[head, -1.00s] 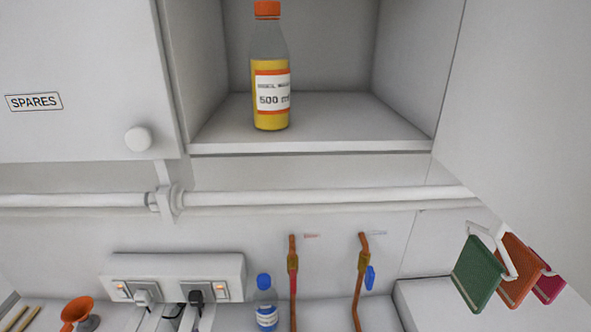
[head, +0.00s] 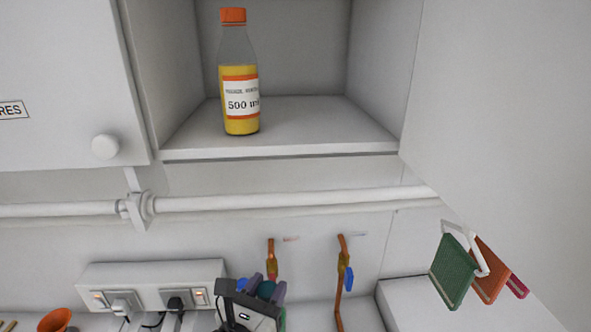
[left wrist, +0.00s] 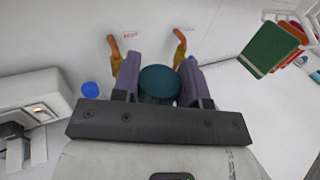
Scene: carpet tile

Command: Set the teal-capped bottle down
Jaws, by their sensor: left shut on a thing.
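My left gripper (head: 268,283) is low in the middle of the head view, in front of the wall below the open cupboard. It is shut on the teal-capped bottle, whose cap (head: 266,291) shows between the two purple-grey fingers. In the left wrist view the round teal cap (left wrist: 160,78) sits between the fingers, seen from above. The bottle's body is mostly hidden by the gripper, and I cannot tell whether its base touches anything. My right gripper is in neither view.
An orange-capped bottle (head: 240,95) with yellow liquid stands on the cupboard shelf (head: 310,125). A blue-capped bottle (left wrist: 90,89) is left of my gripper. Behind are a socket box (head: 150,280) and two copper pipes with valves (head: 342,270). Green and orange cloths (head: 454,270) hang at right.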

